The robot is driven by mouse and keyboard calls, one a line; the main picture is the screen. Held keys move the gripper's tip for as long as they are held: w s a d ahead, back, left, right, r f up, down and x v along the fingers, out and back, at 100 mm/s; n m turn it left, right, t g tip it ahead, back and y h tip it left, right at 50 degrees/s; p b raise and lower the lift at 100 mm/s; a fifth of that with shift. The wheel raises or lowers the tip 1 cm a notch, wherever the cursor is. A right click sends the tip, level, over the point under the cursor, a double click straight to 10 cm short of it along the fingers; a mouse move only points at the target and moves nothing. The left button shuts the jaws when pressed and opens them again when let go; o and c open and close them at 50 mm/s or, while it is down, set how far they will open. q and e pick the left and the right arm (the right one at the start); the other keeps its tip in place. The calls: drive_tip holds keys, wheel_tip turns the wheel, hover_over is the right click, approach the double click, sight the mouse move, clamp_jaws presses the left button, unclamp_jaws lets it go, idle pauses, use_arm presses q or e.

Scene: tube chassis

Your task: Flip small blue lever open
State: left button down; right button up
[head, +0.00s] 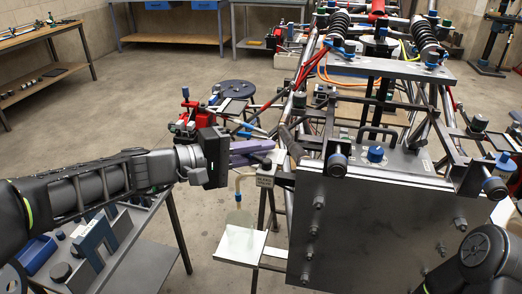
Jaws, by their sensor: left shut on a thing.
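My left gripper (262,151) reaches in from the left to the near left side of the tube chassis. Its purple fingers are shut on a small part beside the frame, just above a small grey box with a label (265,172). The fingers hide most of that part, which I take to be the small blue lever; its angle cannot be told. A light-blue piece (253,131) shows just behind and above the fingers. My right gripper is out of view; only part of my right arm shows at the bottom right.
The tube chassis (441,147) with a dark flat panel (370,235) fills the right side. A small white plate (240,243) sits low beside it. A metal table (140,235) with blue items stands under my left arm. Workbenches line the back; floor at the left is clear.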

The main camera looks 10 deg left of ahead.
use_arm(q)
drive_tip(key=n+t+b, duration=0.1)
drive_tip(key=y+b, duration=0.1)
drive_tip(key=b, duration=0.1)
drive_tip(key=a+n+t+y+b, duration=0.1)
drive_tip(key=b, duration=0.1)
drive_tip(key=shift+s+n+t, duration=0.25)
drive_tip(key=shift+n+t, duration=0.05)
drive_tip(key=c, duration=1.5)
unclamp_jaws()
